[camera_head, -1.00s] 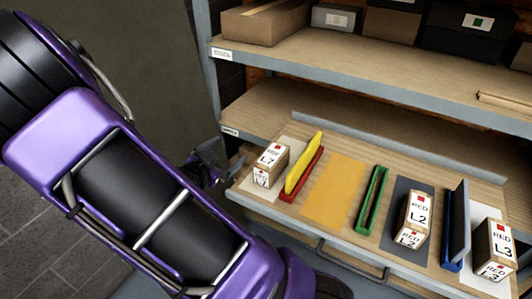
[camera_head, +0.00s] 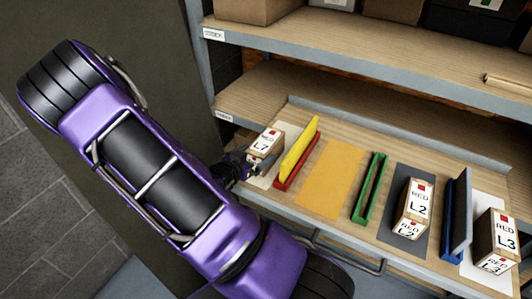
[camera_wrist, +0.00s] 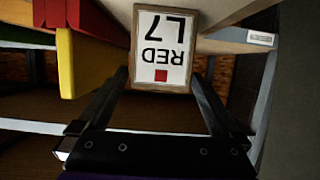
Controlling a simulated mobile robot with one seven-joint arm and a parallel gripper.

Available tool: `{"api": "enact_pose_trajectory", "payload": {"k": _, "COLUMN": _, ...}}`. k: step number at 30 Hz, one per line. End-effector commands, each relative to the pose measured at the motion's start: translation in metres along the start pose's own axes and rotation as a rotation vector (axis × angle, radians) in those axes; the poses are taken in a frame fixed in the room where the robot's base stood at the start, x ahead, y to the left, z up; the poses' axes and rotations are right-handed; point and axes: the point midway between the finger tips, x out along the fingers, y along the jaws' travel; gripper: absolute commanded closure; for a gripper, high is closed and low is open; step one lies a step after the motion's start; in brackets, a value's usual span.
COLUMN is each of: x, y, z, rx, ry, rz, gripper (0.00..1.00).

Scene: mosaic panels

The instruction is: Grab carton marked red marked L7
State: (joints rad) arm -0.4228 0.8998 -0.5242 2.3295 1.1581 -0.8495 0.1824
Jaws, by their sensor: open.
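The carton marked RED L7 (camera_head: 265,143) stands at the left end of the pull-out shelf in the head view, on a pale mat. In the wrist view the carton (camera_wrist: 162,50) shows its white label with a red square, upside down. My gripper (camera_wrist: 158,88) is open, its two dark fingers reaching toward the carton's left and right sides. In the head view my gripper (camera_head: 240,163) is at the carton's left front side, partly hidden by my arm. I cannot tell whether the fingers touch the carton.
A yellow panel in a red holder (camera_head: 297,155) stands close to the carton's right. An orange mat (camera_head: 330,180) lies bare beyond it, then a green holder (camera_head: 370,188). Cartons L2 (camera_head: 414,209) and L3 (camera_head: 496,240) stand farther right, with a blue holder (camera_head: 456,220) between them. An upper shelf (camera_head: 350,70) overhangs behind.

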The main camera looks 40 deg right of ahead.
Motion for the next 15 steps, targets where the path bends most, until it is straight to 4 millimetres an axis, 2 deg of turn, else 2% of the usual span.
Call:
{"api": "enact_pose_trajectory", "payload": {"k": 8, "x": 0.022, "y": 0.000, "z": -0.001, "rx": 0.002, "ry": 0.000, "rz": 0.001, "gripper": 0.00}}
{"api": "enact_pose_trajectory", "payload": {"k": 15, "x": 0.057, "y": 0.001, "z": -0.005, "rx": 0.000, "ry": -0.001, "rz": 0.002, "gripper": 0.00}}
